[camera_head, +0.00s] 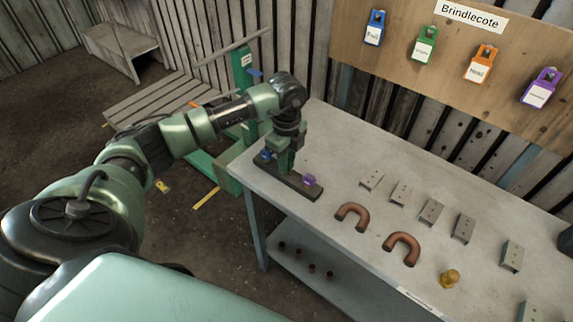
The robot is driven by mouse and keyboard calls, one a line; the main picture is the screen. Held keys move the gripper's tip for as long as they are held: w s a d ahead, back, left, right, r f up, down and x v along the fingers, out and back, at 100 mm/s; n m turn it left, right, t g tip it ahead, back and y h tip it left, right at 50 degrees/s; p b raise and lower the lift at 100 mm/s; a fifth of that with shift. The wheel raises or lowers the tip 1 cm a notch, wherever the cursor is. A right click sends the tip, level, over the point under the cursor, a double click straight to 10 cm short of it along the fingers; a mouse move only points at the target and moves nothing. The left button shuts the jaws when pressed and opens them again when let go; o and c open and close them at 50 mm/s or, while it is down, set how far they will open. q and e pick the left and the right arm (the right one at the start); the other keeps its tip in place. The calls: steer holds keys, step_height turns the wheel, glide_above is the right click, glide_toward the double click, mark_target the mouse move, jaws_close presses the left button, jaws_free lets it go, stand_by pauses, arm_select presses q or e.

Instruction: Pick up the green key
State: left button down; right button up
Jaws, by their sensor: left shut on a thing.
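My left gripper (284,166) points down over a dark key rack (297,189) at the near left corner of the workbench. It is shut between a blue key (264,155) and a purple key (309,180) on the rack. The green key it holds is mostly hidden by the fingers, and I cannot tell whether it is clear of the rack. My right gripper is not in view.
The workbench (335,235) holds two copper U-bends (351,215) (402,248), several metal brackets (431,211) and a brass fitting (449,279). A wooden board (400,40) behind carries blue, green, orange and purple labelled tags. Small dark pieces stand on the lower shelf (345,290).

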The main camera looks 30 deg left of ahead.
arm_select(q)
step_height(320, 180, up, 19)
steer(key=b, duration=0.2)
steer(key=shift+r, duration=0.15)
